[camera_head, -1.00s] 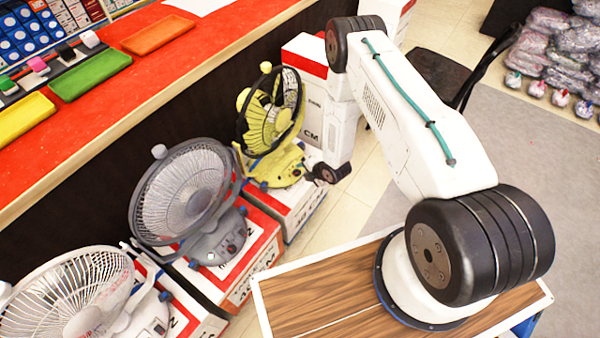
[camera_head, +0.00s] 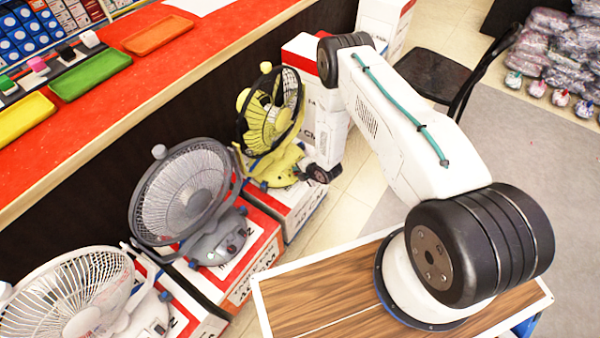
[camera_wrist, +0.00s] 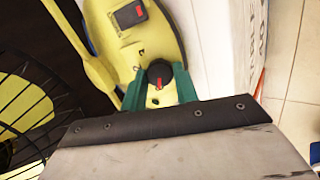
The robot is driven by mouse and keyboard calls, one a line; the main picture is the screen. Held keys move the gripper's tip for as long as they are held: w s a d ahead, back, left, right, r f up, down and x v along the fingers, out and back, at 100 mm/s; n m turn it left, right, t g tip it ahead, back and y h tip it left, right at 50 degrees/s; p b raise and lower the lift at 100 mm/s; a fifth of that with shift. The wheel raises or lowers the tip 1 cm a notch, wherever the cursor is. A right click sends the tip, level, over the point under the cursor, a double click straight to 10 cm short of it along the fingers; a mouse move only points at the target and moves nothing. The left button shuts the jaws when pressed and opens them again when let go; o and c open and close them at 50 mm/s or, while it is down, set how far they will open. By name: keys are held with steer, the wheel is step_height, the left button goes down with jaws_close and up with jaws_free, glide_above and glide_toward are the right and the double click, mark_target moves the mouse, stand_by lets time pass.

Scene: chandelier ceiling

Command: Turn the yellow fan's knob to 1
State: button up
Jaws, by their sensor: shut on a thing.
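The yellow fan (camera_head: 268,128) stands upright on a red and white box at the back of the row. In the wrist view, its yellow base (camera_wrist: 150,38) fills the upper middle. The round black knob (camera_wrist: 158,70) with a red mark sits on this base. My gripper (camera_wrist: 160,82) has its teal fingers on either side of the knob, shut on it. The red mark points roughly down in the wrist view. Number markings around the knob are too small to read. In the head view, the fingers and the knob are hidden behind my wrist.
A black block with a red switch (camera_wrist: 129,14) sits on the base above the knob. A grey fan (camera_head: 188,195) and a white fan (camera_head: 70,295) stand nearer along the counter (camera_head: 150,75). A black chair (camera_head: 435,75) is behind my arm. Grey floor lies open at right.

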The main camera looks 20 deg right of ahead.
steer(key=m, duration=0.4)
steer(key=shift+w+r+g, duration=0.1)
steer(key=shift+g, duration=0.2)
steer(key=m, duration=0.4)
steer(key=shift+g, duration=0.3)
steer(key=shift+w+m, duration=0.1)
steer(key=shift+m, duration=0.3)
steer(key=o, duration=1)
steer(key=shift+d, duration=0.1)
steer(key=shift+r, duration=0.1)
steer(key=v, duration=0.7)
steer(key=shift+s+r, duration=0.25)
steer(key=shift+s, duration=0.05)
